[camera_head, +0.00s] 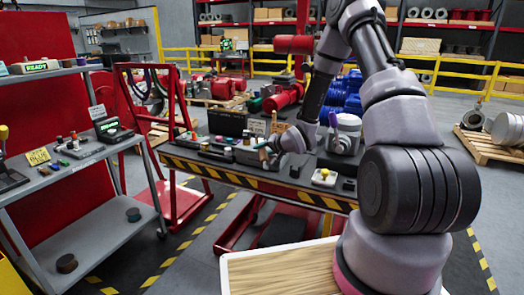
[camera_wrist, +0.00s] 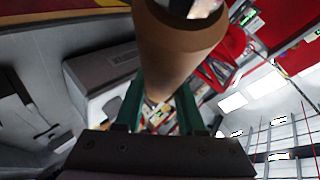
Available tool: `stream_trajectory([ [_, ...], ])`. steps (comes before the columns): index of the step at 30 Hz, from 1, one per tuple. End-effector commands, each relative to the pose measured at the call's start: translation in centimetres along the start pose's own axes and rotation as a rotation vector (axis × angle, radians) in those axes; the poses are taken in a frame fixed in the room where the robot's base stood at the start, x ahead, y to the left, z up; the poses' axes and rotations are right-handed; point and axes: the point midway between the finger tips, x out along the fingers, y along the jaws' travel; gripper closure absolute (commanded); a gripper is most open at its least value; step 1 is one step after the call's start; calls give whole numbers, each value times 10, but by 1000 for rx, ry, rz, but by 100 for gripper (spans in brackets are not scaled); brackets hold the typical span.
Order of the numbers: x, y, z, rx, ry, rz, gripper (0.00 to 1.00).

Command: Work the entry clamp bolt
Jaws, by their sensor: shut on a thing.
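My gripper (camera_wrist: 160,106) has two green fingers, shut on a tan, tapering round piece (camera_wrist: 178,50) that looks like a tool handle. A shiny end shows at its top in the wrist view. I cannot pick out the entry clamp bolt in either view. A grey housing with a round white top (camera_head: 347,124) stands on the bench to the right of my gripper.
A grey box (camera_wrist: 105,75) is close on the left in the wrist view. A grey shelf cart (camera_head: 85,160) stands at left. A red frame (camera_head: 172,150) stands between.

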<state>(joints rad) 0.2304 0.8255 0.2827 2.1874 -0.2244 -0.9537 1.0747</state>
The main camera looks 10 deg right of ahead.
Motion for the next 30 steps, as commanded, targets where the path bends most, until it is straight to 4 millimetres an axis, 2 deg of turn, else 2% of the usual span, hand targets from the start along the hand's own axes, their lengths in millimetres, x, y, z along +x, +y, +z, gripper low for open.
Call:
stream_trajectory([
  [18,12,-16,8,74,111,72,100],
  [30,13,-17,8,88,131,88,100],
])
